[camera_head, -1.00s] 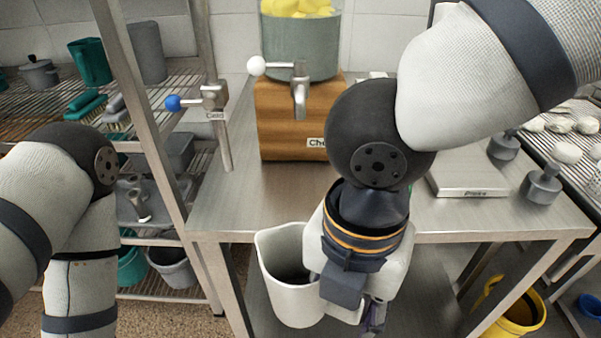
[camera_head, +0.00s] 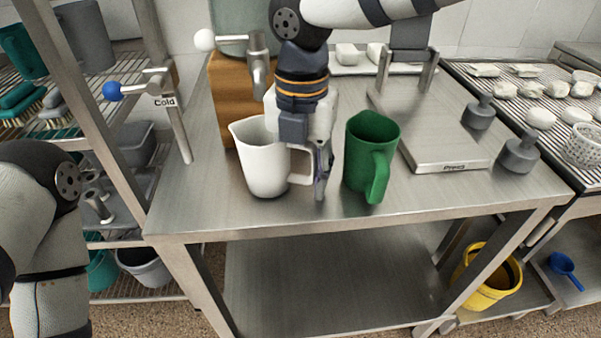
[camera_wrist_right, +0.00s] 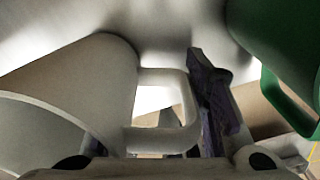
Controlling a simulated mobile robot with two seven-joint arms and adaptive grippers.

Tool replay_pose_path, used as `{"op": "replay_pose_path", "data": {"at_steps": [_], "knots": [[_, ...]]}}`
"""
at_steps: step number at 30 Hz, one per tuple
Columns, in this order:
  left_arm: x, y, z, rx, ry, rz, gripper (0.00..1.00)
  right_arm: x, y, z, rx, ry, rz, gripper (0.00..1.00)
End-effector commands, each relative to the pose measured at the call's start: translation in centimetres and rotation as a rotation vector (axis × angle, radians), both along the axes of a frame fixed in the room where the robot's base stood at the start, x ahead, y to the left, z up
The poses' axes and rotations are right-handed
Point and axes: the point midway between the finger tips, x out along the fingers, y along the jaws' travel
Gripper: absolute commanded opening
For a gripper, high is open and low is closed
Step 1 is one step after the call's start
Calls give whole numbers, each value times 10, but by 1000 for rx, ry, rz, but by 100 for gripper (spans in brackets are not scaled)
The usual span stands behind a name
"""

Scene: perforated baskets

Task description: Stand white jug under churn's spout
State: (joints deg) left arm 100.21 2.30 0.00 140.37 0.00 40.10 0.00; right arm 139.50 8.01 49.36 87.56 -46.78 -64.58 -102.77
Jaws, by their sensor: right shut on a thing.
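The white jug (camera_head: 262,165) is upright over the front part of the steel table, in front of the churn. My right gripper (camera_head: 320,178) is shut on the jug's handle, on its right side. The handle (camera_wrist_right: 183,105) also shows between my fingers in the right wrist view. I cannot tell whether the jug's base touches the table. The churn has a wooden base (camera_head: 226,105), partly hidden by the jug and my arm. Its metal spout (camera_head: 260,72), with a white-knobbed lever, is behind and above the jug. My left gripper is out of view.
A green jug (camera_head: 366,150) stands close to the right of my right gripper. A press (camera_head: 445,152) is farther right. A cold tap (camera_head: 175,115) with a blue knob stands at the table's left edge. Bare tabletop lies left of the white jug.

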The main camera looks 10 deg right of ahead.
Motion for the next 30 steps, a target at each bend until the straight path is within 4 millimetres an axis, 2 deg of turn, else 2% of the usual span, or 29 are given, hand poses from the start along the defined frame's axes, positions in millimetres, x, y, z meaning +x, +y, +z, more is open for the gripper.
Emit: {"op": "replay_pose_path", "data": {"at_steps": [1,2,12,13,15,25,28,30], "knots": [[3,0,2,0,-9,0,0,-2,0,-2,-1,-3,2,5],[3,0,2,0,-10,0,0,-2,0,-3,-1,-4,1,0],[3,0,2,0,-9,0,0,-2,0,-7,-1,-4,1,0],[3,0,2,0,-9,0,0,-2,0,-7,-1,-5,1,48],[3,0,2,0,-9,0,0,-2,0,-7,0,-5,1,62],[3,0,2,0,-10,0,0,-2,0,-3,1,-6,0,62],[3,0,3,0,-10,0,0,-1,0,14,0,-10,0,62],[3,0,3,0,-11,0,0,-1,1,33,2,-12,0,62]]}}
